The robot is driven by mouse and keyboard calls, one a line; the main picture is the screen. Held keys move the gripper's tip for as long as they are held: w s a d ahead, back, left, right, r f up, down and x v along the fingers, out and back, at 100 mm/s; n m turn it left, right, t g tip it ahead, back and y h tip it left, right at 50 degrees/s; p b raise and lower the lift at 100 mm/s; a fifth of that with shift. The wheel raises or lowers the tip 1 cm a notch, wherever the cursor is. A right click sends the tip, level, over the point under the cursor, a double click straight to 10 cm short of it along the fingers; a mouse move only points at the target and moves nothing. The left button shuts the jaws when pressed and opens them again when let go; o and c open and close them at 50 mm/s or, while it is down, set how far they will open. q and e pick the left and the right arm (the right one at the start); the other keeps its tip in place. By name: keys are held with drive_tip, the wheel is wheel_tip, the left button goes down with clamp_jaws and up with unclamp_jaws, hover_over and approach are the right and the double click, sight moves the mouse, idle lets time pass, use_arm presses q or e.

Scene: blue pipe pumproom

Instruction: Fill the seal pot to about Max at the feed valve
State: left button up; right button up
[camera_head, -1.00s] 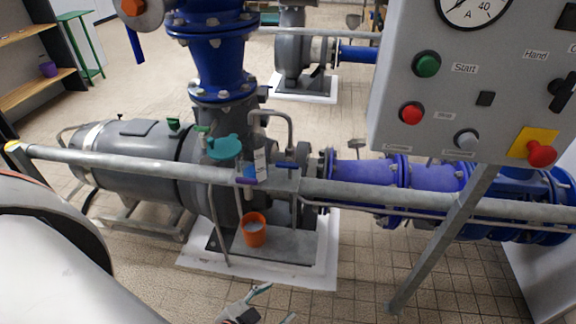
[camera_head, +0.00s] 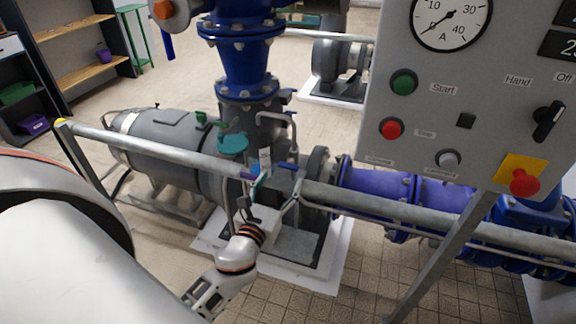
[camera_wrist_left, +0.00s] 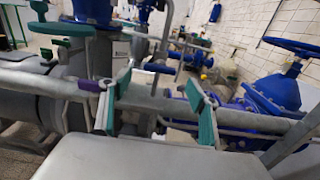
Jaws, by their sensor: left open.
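The seal pot (camera_head: 265,160) is a small clear vessel with a white label, held by a purple bracket (camera_head: 247,175) at the grey rail. A blue lever (camera_head: 287,166), possibly the feed valve, is just right of the pot. It also shows in the wrist view (camera_wrist_left: 155,68). A teal handwheel (camera_head: 232,143) is to the pot's left. My left gripper (camera_head: 278,184) is open and empty, its fingers spread near the rail below the pot and lever. In the wrist view its teal-padded fingers (camera_wrist_left: 157,100) straddle a view of the rail. The pot's liquid level cannot be read. My right gripper is not in view.
The grey rail (camera_head: 400,200) crosses in front of the pump and blue pipes (camera_head: 375,180). A control panel (camera_head: 475,100) with buttons and a red emergency stop (camera_head: 524,182) fills the right. Tiled floor is clear in front.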

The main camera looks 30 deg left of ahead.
sight(287, 168)
use_arm(q)
drive_tip(key=x, duration=0.7)
drive_tip(key=shift+w+p, duration=0.2)
drive_tip(key=shift+p, duration=0.15)
drive_tip(key=c, duration=1.1)
